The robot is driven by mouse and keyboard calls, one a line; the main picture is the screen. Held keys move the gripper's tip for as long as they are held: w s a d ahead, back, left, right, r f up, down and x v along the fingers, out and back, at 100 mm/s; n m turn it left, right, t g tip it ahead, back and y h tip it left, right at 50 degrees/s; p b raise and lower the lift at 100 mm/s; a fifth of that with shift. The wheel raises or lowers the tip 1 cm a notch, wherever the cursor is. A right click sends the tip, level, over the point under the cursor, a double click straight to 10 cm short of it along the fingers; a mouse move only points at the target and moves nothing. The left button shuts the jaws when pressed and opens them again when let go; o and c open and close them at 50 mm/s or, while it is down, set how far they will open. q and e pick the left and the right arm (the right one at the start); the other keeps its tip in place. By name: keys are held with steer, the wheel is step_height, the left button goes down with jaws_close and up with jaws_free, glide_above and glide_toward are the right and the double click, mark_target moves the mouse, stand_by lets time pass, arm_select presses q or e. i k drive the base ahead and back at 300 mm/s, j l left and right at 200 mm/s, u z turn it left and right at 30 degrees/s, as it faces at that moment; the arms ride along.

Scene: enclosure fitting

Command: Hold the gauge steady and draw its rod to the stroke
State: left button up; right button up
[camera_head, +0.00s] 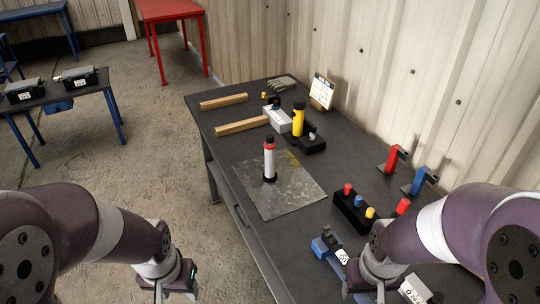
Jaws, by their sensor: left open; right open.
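What looks like the gauge (269,160) is a white and red cylinder with a dark base and dark top. It stands upright on a grey metal plate (295,194) on the dark table. A rod is too small to make out apart from the dark top. My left gripper (174,296) is open and empty at the bottom edge, left of the table and apart from the gauge. My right gripper (367,296) is open at the bottom edge, over the near part of the table and apart from the gauge. Both sets of fingertips are partly cut off.
Several coloured pegs stand in a black block (349,214) right of the plate. Red (392,160) and blue (417,181) clamps stand by the wall. A yellow cylinder (299,122), wooden bars (242,126) and a card (322,92) are farther back. A blue tool (328,249) lies near my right gripper.

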mark_target(269, 137)
steer(key=i+j+z, duration=0.2)
steer(key=i+j, duration=0.85)
steer(key=i, duration=0.15)
steer(key=i+j+z, duration=0.2)
steer(key=i+j, duration=0.9)
steer(key=j, duration=0.15)
steer(key=z, duration=0.45)
steer(key=j+z, duration=0.15)
steer(key=z, duration=0.35)
steer(key=j+z, duration=0.1)
steer(key=z, duration=0.35)
steer(key=i+j+z, duration=0.1)
steer(key=z, duration=0.85)
steer(key=k+j, duration=0.05)
